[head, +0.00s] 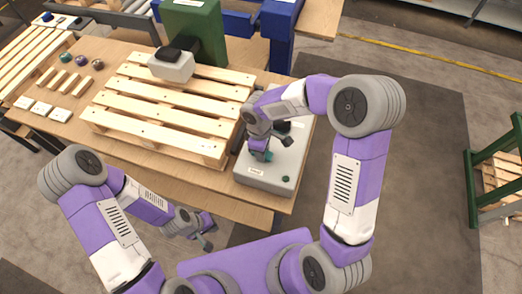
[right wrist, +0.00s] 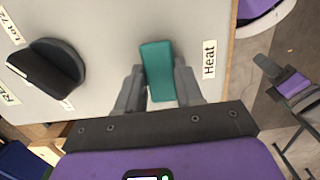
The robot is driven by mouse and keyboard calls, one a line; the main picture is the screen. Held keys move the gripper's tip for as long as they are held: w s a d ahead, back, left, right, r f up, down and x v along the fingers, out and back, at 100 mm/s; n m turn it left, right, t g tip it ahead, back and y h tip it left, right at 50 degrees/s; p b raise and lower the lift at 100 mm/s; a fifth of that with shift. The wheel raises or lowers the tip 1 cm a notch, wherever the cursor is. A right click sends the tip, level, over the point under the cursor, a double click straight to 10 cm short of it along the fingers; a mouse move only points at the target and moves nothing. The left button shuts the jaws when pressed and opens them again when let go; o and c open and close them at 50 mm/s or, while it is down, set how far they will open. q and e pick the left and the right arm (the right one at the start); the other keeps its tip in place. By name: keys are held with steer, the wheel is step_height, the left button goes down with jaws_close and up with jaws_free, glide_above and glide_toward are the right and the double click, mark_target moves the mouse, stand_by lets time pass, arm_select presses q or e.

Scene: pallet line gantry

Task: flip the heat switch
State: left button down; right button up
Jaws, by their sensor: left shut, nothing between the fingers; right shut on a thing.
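The heat switch is a teal rocker or lever (right wrist: 157,70) beside a "Heat" label (right wrist: 209,59) on a grey control box (head: 262,180). In the right wrist view the two fingers of my right gripper (right wrist: 158,88) stand on either side of the switch, shut on it. In the head view my right gripper (head: 262,152) reaches down onto the box and hides most of the switch. My left gripper (head: 208,237) is shut and empty, held low in front of the table edge.
A black knob (right wrist: 45,68) sits on the same box. A wooden pallet (head: 165,112) lies left of the box. A green machine column (head: 197,30) stands behind the pallet. Small wooden blocks (head: 67,80) and balls (head: 82,60) lie further left.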

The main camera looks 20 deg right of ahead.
steer(key=o, duration=1)
steer(key=shift+o, duration=0.2)
steer(key=r+p, duration=0.1)
steer(key=r, duration=0.6)
steer(key=shift+w+a+r+p, duration=0.15)
steer(key=shift+a+r+p, duration=0.05)
steer(key=shift+r+p, duration=0.15)
steer(key=shift+f, duration=0.1)
